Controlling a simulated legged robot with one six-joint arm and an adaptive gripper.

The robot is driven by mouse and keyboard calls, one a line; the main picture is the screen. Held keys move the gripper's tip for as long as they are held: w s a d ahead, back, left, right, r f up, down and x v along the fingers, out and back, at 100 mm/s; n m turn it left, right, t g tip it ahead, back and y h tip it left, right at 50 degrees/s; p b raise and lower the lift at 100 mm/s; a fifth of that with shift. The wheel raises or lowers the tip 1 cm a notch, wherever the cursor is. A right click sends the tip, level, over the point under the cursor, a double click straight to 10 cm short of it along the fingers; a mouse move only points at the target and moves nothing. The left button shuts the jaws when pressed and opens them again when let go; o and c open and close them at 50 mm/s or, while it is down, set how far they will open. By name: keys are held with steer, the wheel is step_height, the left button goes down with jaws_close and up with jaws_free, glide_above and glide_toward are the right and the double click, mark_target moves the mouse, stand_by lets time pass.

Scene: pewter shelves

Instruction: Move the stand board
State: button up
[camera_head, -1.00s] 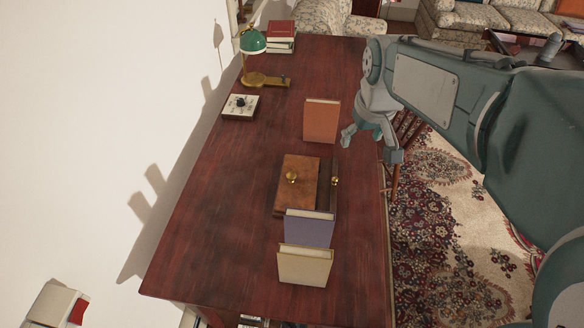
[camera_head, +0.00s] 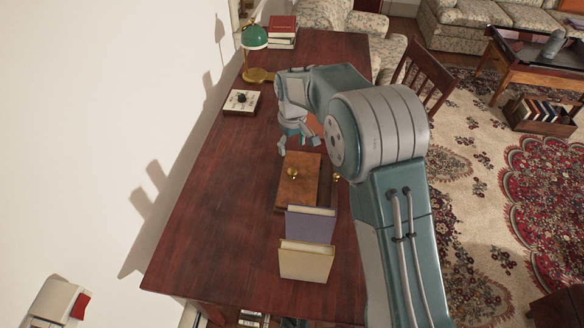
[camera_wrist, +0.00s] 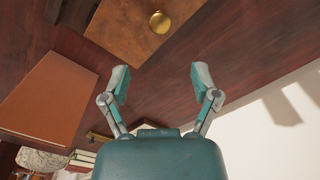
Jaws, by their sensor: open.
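A flat brown board with a brass knob (camera_head: 298,187), which looks like the stand board, lies on the dark red desk (camera_head: 215,200). It also shows at the top of the wrist view (camera_wrist: 135,35). My gripper (camera_head: 299,146) hangs over the desk just beyond the board's far end. In the wrist view my gripper (camera_wrist: 160,80) has its fingers spread with nothing between them, and the board and knob lie ahead of the fingertips. A second, dark piece beside the board is mostly hidden by my arm in the head view.
A purple book (camera_head: 310,224) and a cream book (camera_head: 305,262) stand at the board's near end. A green lamp (camera_head: 254,38) and a switch box (camera_head: 241,102) stand farther back. The desk's left side is clear.

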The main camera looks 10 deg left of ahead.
mark_target(292, 170)
step_height(292, 170, down, 10)
steer(key=shift+r, duration=0.1)
stand_by(0.4)
jaws_close()
